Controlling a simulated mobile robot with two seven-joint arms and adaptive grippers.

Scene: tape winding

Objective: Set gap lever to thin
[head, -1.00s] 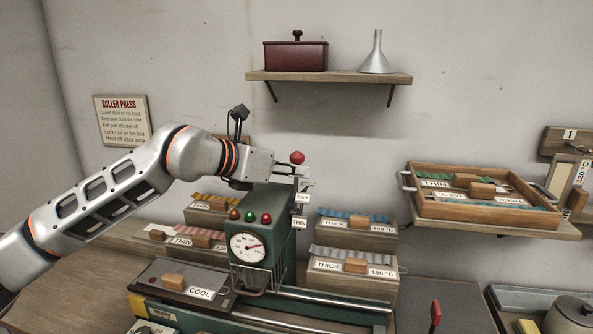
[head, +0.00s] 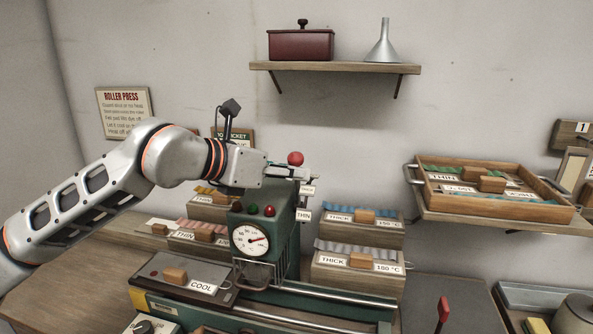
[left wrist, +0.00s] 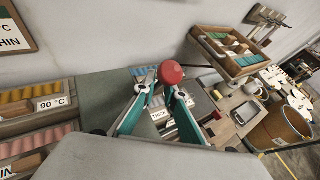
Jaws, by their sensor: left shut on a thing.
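The green roller press (head: 285,230) stands on the bench with a round dial and coloured lamps on its front. Its gap lever ends in a red ball knob (head: 295,158) above the press top. Small labels sit on the press's right side, the lower one reading THIN (head: 304,216). My left gripper (head: 298,172) is shut on the gap lever just under the knob. In the left wrist view the red knob (left wrist: 171,71) shows between the fingertips. The lever's shaft is mostly hidden by the fingers. My right gripper is not in view.
Labelled boxes with coloured strips stand on both sides of the press, including a THICK box (head: 357,262). A plate marked COOL (head: 205,286) lies in front. A wooden tray (head: 490,205) sits on the right shelf. A wall shelf (head: 340,68) is above.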

